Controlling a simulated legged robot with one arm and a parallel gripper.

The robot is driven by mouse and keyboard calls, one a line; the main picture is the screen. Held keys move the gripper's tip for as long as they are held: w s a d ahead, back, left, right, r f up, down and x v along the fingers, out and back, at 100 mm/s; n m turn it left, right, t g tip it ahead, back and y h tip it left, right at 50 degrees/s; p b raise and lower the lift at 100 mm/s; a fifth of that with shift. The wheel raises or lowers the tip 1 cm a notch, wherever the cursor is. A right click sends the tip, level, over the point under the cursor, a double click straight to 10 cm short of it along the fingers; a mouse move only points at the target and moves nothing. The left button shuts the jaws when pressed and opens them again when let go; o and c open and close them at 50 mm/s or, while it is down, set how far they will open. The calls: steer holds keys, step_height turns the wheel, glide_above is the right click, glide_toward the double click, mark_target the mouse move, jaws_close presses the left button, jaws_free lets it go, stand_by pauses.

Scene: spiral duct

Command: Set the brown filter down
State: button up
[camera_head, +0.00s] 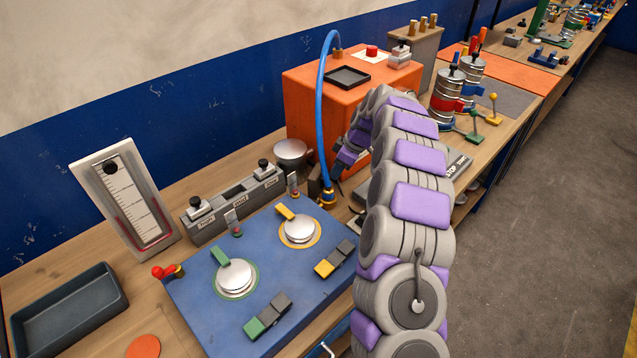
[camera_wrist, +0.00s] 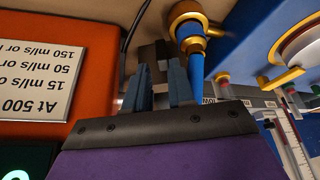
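My gripper (camera_head: 337,172) reaches down on the far side of my arm, between the orange cabinet and the blue hose fitting. In the wrist view, the two dark fingers (camera_wrist: 158,85) stand a little apart, with a small gap between them. A dark brown block (camera_wrist: 148,56) shows at the fingertips, and is probably the brown filter. I cannot tell whether the fingers grip it or it lies behind them. In the head view, a small dark brown shape (camera_head: 314,188) is beside the hose fitting, partly hidden.
A blue hose (camera_head: 320,95) arches up beside the gripper from its brass fitting (camera_head: 327,198). The orange cabinet (camera_head: 303,110) stands behind. A grey rack (camera_head: 232,205) with black-knobbed pieces and a blue panel (camera_head: 205,305) lie in front. An empty-looking dark tray (camera_head: 68,312) is at left.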

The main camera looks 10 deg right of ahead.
mark_target(328, 179)
steer(key=x, duration=0.2)
steer(key=b+x, duration=0.1)
steer(key=x, duration=0.2)
steer(key=shift+a+r, duration=0.1)
steer(key=shift+a, duration=0.3)
steer(key=shift+r, duration=0.1)
steer(key=shift+d, duration=0.1)
steer(key=shift+c, duration=0.2)
steer(key=shift+d, duration=0.15)
jaws_close()
